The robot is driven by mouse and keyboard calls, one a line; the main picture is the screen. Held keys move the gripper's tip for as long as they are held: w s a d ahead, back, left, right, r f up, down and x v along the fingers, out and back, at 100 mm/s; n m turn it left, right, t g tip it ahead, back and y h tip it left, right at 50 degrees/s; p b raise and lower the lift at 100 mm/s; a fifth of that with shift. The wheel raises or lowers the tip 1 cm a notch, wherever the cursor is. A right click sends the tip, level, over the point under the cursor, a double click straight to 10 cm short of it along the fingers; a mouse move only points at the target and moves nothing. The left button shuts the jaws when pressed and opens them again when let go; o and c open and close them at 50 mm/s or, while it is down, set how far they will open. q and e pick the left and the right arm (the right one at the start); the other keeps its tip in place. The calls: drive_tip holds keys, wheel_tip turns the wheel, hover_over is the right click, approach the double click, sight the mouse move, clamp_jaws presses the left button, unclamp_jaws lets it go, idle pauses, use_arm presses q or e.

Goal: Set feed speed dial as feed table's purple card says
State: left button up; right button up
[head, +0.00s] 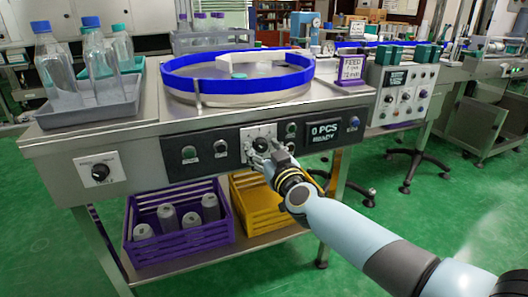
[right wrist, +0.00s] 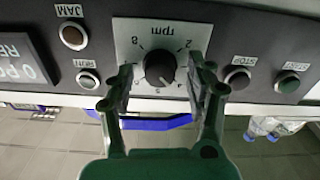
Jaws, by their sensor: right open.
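The dial with the black knob (right wrist: 160,68) sits on a white square plate marked "rpm" with numbers around it, upside down in the right wrist view. A pale mark shows on the knob's lower right side. In the head view the dial plate (head: 258,133) is on the feed table's front panel, partly hidden by my gripper. My right gripper (head: 262,152) is open, its fingertips (right wrist: 162,72) on either side of the knob; contact cannot be told. The purple card (head: 352,69) stands at the table's right edge, headed "FEED"; its smaller lines are hard to read. My left gripper is out of view.
Buttons labelled JAM (right wrist: 73,35) and STOP (right wrist: 237,78) flank the dial. A "0 PCS READY" display (head: 324,131) is to its right. A blue-rimmed turntable (head: 240,88) and bottles (head: 97,50) stand above; crates (head: 178,222) sit below.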

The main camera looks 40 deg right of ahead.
clamp_jaws()
idle(0.3)
drive_tip(key=shift+m, duration=0.3)
